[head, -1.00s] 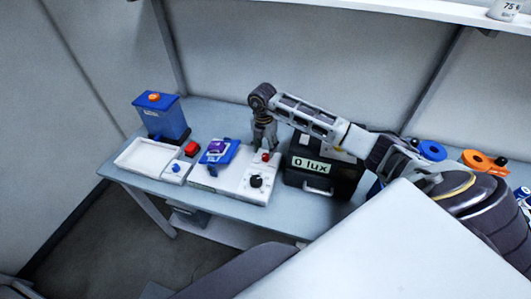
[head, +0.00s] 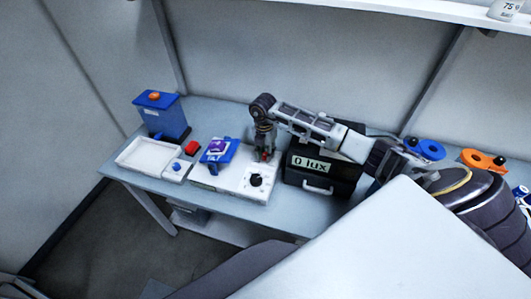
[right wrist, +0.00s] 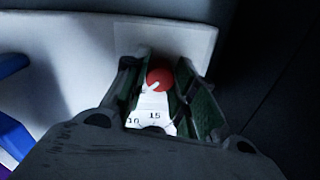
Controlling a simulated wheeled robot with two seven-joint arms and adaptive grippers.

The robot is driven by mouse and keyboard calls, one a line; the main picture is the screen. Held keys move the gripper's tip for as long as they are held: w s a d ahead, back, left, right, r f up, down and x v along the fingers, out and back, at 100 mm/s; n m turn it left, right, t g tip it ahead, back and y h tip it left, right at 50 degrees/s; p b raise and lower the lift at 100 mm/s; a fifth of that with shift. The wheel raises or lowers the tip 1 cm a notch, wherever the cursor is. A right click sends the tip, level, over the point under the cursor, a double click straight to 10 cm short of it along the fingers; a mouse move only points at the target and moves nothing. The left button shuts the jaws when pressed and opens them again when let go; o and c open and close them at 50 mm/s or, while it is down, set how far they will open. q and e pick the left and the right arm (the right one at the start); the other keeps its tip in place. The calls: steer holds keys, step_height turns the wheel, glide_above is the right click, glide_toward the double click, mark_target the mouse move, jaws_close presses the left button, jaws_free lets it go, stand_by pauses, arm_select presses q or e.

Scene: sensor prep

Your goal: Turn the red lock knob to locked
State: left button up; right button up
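The red lock knob (right wrist: 160,78) is round with a white pointer mark and sits on a white panel (head: 232,180). In the head view only a sliver of red shows at my right gripper (head: 264,156). My right gripper points down over the panel's back right part. In the right wrist view its two fingers (right wrist: 166,82) stand on either side of the knob, with narrow gaps; I cannot tell whether either touches it. My left gripper is out of view.
A black knob (head: 256,180) is in front of my right gripper. A black box reading "0 lux" (head: 318,176) stands close on the right. A blue holder (head: 218,151) and a red button (head: 192,147) are left. A white tray (head: 130,162) lies further left.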

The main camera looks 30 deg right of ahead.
steer(key=c, duration=0.3)
